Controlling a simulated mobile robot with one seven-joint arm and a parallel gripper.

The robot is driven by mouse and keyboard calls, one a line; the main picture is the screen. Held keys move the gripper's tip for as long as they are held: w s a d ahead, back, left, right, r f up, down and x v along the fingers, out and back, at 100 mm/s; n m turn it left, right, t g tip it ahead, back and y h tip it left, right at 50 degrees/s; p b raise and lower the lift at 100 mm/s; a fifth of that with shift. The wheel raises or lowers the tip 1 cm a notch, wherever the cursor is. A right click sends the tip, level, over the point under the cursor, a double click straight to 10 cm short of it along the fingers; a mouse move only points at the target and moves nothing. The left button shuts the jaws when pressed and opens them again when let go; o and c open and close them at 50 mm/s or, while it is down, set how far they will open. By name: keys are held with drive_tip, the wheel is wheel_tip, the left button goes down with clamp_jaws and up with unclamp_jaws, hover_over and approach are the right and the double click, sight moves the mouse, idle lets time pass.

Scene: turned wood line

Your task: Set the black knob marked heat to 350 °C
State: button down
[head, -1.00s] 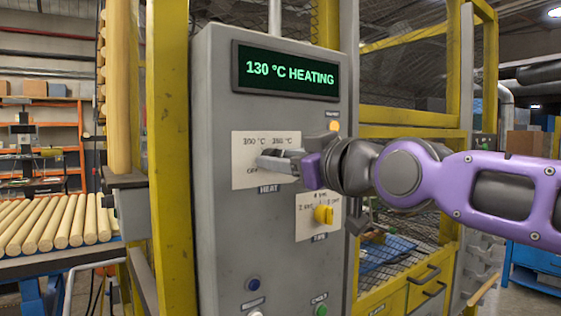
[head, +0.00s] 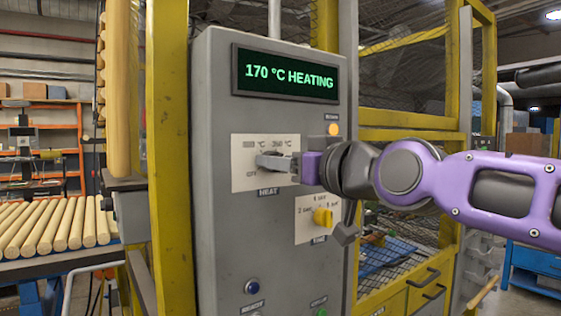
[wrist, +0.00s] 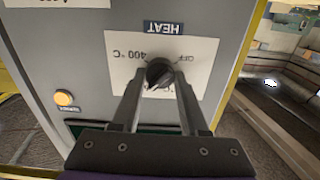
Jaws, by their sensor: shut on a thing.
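The black heat knob (wrist: 159,73) sits on a white dial plate (head: 240,178) on the grey control box, above the label HEAT. My gripper (wrist: 157,84) is shut on the knob, one finger on each side. In the head view the gripper fingers (head: 273,162) cover most of the knob. OFF and 400 °C show upside down in the wrist view; 350 °C shows at the plate's upper right in the head view. A pale mark shows on the knob, but I cannot tell which setting it points at. The display (head: 288,76) reads 170 °C HEATING.
A yellow knob (head: 322,217) marked TIME sits just below right on its own plate. An amber lamp (head: 334,129) is above right; blue (head: 253,287) and green (head: 320,312) buttons are low on the box. Yellow posts (head: 170,150) and mesh stand around it.

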drive_tip(key=shift+c, duration=2.1)
unclamp_jaws()
drive_tip(key=v, duration=1.7)
drive_tip(key=shift+s, duration=0.2)
drive_tip(key=shift+d, duration=0.15)
